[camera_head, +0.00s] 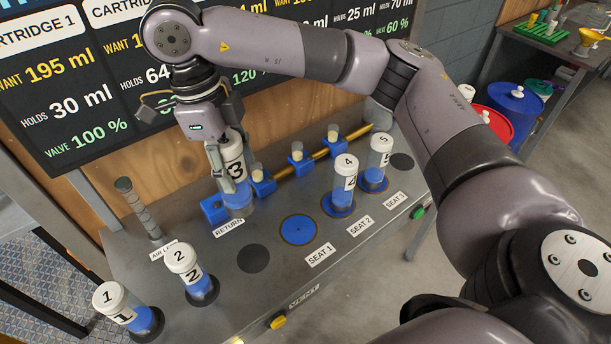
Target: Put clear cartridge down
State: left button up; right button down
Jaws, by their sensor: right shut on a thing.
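A clear cartridge (238,199) with a white cap, the number 3 and blue liquid low inside stands upright at the spot labelled RETURN. My right gripper (222,168) comes from above and is shut on this cartridge near its upper part. The gripper hides part of the cap and label. Blue blocks (213,209) flank the cartridge at the end of the brass pipe. I cannot tell whether its base touches the bench. My left gripper is not in view.
Cartridges 1 (120,305) and 2 (188,268) stand at the front left. Cartridges 4 (343,186) and 5 (377,163) stand on the right. An empty blue disc (298,229) is by SEAT 1, and a dark disc (252,258) is bare. A ribbed post (138,208) stands left.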

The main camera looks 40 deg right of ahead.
aim_at(238, 193)
jog(key=shift+a+r, duration=0.1)
jog(key=shift+a, duration=0.05)
notch_tip(238, 193, down, 7)
jog(key=shift+f+p, duration=0.1)
jog(key=shift+p, duration=0.55)
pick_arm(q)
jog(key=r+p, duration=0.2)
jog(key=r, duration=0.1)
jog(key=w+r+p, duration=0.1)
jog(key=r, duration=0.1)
pick_arm(e)
notch_tip(238, 193, down, 13)
jog(key=shift+f, duration=0.15)
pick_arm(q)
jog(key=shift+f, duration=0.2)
pick_arm(e)
jog(key=c, duration=0.8)
grip_release()
